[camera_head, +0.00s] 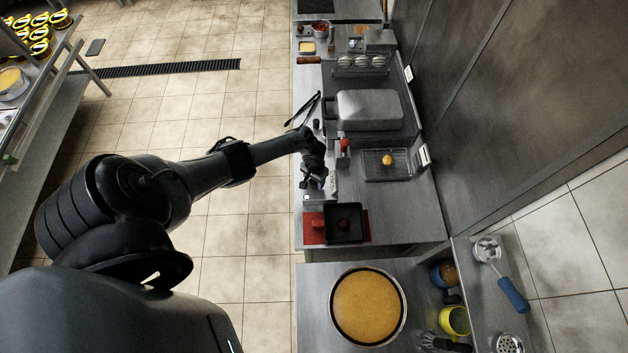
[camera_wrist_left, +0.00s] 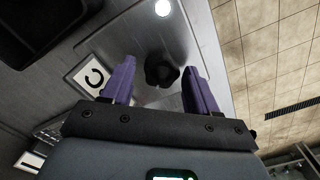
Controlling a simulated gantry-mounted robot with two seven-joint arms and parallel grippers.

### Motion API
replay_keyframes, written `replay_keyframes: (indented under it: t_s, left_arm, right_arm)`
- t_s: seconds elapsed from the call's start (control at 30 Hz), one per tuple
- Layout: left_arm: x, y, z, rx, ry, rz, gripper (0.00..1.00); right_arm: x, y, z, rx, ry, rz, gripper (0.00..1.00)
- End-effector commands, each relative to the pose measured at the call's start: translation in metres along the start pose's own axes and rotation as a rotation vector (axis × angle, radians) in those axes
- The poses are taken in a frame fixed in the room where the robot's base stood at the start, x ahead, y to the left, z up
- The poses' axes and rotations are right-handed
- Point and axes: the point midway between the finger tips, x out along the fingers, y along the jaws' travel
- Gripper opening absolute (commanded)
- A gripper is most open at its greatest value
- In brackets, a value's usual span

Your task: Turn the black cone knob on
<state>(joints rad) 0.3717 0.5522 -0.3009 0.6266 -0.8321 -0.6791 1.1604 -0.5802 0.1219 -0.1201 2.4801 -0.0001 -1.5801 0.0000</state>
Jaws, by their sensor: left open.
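The black cone knob (camera_wrist_left: 161,72) shows in the left wrist view on a grey metal panel, between and beyond the two purple fingers of my left gripper (camera_wrist_left: 160,88). The fingers are open, one on each side of the knob. I cannot tell whether they touch it. A white label with a black curved mark (camera_wrist_left: 92,77) is beside the knob, and a round white light (camera_wrist_left: 162,8) is on the panel. In the head view my left gripper (camera_head: 313,178) is over the front edge of the counter and hides the knob. My right gripper is not in view.
Near the gripper on the counter are a square black pan (camera_head: 344,222), a red item (camera_head: 314,230), a wire-rack tray (camera_head: 388,166) and black tongs (camera_head: 303,110). A large round pan (camera_head: 396,306) stands closer. The tiled floor (camera_head: 235,110) on the left is open.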

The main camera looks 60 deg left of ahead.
Motion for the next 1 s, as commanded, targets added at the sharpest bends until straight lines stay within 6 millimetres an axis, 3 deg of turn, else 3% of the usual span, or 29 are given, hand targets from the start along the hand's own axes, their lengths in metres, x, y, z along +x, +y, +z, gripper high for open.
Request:
replay_keyframes:
  t_s: [0.5, 1.0]
  left_arm:
    - [-0.039, -0.001, 0.000, 0.001, 0.000, -0.001, 0.59]
    - [-0.044, -0.001, 0.000, 0.000, 0.000, -0.001, 0.59]
  right_arm:
    - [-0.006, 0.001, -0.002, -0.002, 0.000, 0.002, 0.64]
    - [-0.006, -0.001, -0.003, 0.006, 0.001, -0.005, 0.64]
